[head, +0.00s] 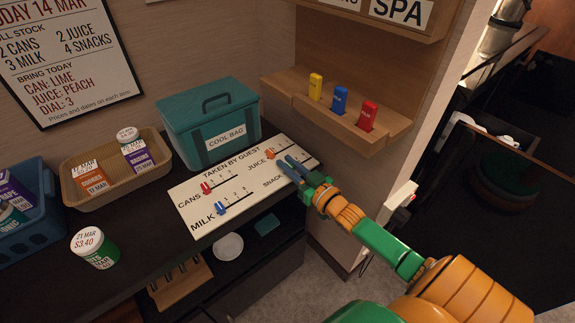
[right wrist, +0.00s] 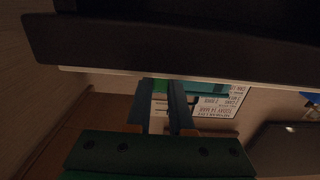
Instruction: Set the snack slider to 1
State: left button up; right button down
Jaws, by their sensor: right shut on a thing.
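The white "TAKEN BY GUEST" board (head: 235,190) lies on the dark counter. Its snack row is at the right, with the label (head: 272,181) partly visible. My right gripper (head: 292,168) is over this row, its fingers closed at the snack slider, whose knob they hide in the head view. In the right wrist view a small green patch (right wrist: 160,87) shows between the fingers (right wrist: 163,100); the board is seen nearly edge-on there. The orange juice knob (head: 270,153), red cans knob (head: 207,187) and blue milk knob (head: 221,208) stand on their own tracks. My left gripper is out of view.
A teal cool bag (head: 208,125) stands behind the board. A tan basket (head: 75,192) and a blue crate (head: 42,205) are at the left. A wooden ledge (head: 320,116) with yellow, blue and red pieces is above right. A lidded tub (head: 98,258) stands on the counter.

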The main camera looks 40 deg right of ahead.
jog(key=shift+d+f, duration=0.1)
jog(key=shift+d, duration=1.1)
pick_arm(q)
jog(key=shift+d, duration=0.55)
pick_arm(e)
jog(key=c, duration=0.8)
grip_release()
jog(key=shift+a, duration=0.15)
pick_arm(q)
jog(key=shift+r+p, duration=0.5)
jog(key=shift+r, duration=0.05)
pick_arm(e)
jog(key=s, duration=0.7)
jog(key=shift+d, duration=0.3)
